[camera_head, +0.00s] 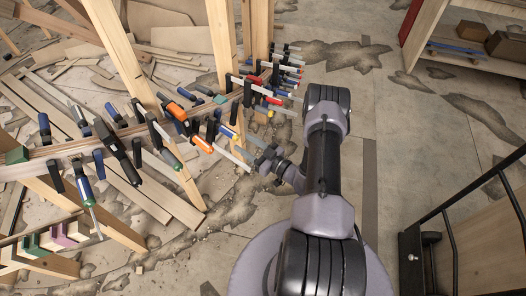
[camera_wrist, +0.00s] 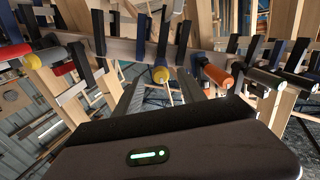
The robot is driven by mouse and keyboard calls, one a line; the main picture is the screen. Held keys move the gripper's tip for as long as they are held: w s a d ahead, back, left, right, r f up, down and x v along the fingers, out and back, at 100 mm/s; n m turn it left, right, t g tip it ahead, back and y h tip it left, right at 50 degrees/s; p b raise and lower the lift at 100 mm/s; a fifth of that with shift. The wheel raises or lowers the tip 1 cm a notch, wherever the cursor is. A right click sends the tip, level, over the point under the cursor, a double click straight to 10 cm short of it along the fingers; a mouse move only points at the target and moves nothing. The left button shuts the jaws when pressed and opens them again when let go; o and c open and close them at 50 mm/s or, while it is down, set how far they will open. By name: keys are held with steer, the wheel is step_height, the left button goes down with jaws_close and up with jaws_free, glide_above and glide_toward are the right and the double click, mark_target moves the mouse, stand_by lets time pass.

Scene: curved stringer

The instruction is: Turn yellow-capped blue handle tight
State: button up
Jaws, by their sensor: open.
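The blue handle with a yellow cap (camera_head: 228,132) is on a clamp along the curved wooden stringer in the head view. In the wrist view a round yellow cap (camera_wrist: 160,75) faces the camera near the middle; the handle body behind it is mostly hidden. My gripper (camera_head: 262,158) is open, to the right of and below the handle in the head view. In the wrist view the fingers of my gripper (camera_wrist: 155,95) stand apart, with the yellow cap between them in the picture. The cap seems to lie beyond the fingertips; contact is not visible.
Orange handles (camera_head: 203,145) and several other clamps crowd both sides. In the wrist view an orange handle (camera_wrist: 217,76) is close on the right, and a red handle (camera_wrist: 62,69) is at left. Wooden posts (camera_head: 222,45) rise behind.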

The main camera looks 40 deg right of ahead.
steer(key=p+v, duration=0.1)
steer(key=v, duration=0.8)
steer(key=shift+s, duration=0.4)
